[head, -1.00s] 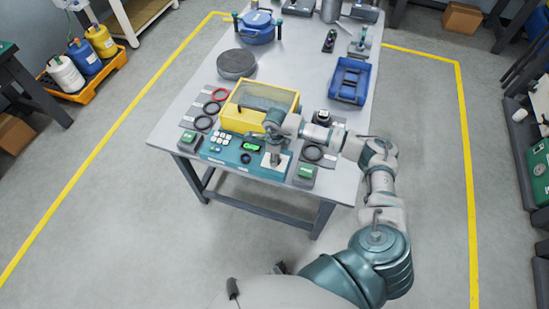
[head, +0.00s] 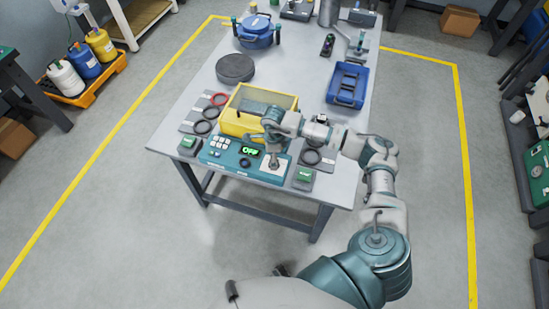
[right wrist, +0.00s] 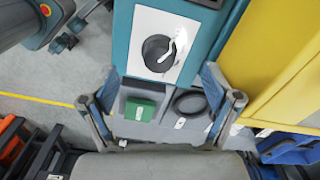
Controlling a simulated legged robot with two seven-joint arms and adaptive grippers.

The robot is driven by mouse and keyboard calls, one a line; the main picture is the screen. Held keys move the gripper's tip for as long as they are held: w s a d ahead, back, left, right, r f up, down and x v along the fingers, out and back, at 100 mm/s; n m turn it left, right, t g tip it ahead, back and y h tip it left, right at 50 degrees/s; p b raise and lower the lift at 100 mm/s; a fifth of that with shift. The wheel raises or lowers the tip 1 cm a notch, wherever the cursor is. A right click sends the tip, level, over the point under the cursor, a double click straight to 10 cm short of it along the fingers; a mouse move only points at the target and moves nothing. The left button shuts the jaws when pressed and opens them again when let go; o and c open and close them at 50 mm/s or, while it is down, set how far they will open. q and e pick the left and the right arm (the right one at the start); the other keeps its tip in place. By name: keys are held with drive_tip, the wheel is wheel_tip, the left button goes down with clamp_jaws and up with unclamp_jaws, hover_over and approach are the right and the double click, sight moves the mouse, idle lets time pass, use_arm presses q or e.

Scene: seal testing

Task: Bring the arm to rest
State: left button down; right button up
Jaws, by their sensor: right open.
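My right arm reaches across the table's right side in the head view. Its gripper (head: 270,146) is over the front of the teal test unit (head: 222,157), beside the yellow box (head: 236,122). In the right wrist view the right gripper (right wrist: 158,76) is open, its two fingers wide apart with nothing between them. A dark round knob (right wrist: 158,54) with a white pointer sits on a white plate just beyond the fingertips; I see no contact. A green display (head: 250,151) on the unit appears to read OFF. My left gripper is not in view.
Black and red seal rings (head: 203,127) lie left of the yellow box. Green-topped blocks (head: 304,176) stand at the front corners. A blue tray (head: 347,84) is behind right, a dark disc (head: 235,68) behind left. Floor in front of the table is clear.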

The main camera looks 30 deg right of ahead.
wheel_tip(320, 180, up, 4)
drive_tip(key=shift+f+p, duration=0.1)
drive_tip(key=shift+p, duration=0.7)
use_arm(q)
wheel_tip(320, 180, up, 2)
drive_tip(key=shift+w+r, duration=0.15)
use_arm(e)
drive_tip(key=shift+f, duration=0.1)
